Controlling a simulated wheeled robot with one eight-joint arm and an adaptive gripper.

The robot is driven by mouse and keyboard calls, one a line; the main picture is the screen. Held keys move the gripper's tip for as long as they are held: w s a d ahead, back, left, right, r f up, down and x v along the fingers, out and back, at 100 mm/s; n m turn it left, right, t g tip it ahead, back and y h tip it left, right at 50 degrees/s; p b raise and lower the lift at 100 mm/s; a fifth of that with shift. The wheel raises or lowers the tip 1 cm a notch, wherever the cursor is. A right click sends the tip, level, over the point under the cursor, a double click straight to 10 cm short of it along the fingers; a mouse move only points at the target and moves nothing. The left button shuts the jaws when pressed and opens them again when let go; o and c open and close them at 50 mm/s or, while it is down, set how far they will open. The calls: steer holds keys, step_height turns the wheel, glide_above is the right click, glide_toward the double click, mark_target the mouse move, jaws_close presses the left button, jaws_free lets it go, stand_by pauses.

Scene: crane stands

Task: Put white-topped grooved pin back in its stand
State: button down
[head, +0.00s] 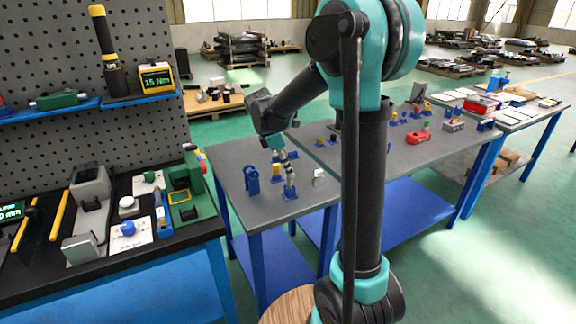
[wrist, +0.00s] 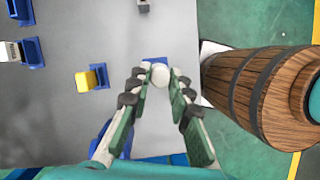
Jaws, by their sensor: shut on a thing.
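The white-topped pin (wrist: 160,75) shows its round white top between my fingertips in the wrist view. My gripper (wrist: 159,71) is shut on it near its top. In the head view, my gripper (head: 286,158) points down over the grey table, and the pin (head: 290,179) stands roughly upright below it. A blue stand (head: 290,194) is directly under the pin; part of it shows behind the fingertips in the wrist view (wrist: 155,60). I cannot tell whether the pin's lower end is in the stand or just above it. The pin's grooves are hidden or too small to see.
A blue bracket (head: 251,180) and a yellow piece in a blue stand (head: 277,170) are close by on the left. A small white object (head: 319,177) is to the right. A wooden barrel (wrist: 250,90) stands beside the table edge. The grey tabletop (wrist: 85,120) has bare patches.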

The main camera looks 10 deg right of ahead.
steer(key=shift+f, duration=0.3)
steer(key=c, duration=1.3)
jaws_free()
steer(key=shift+f, duration=0.1)
steer(key=shift+v, duration=2.55)
steer(key=v, duration=1.2)
steer(key=s+d+f+m+t+y, duration=0.2)
steer(key=s+d+f+m, duration=0.3)
steer(key=s+f+m, duration=0.4)
steer(key=s+d+f+m+t+y, duration=0.2)
steer(key=s+d+f+m, duration=0.3)
steer(key=s+f+m, duration=0.4)
steer(key=s+f, duration=0.4)
steer(key=f, duration=0.3)
steer(key=shift+d, duration=0.2)
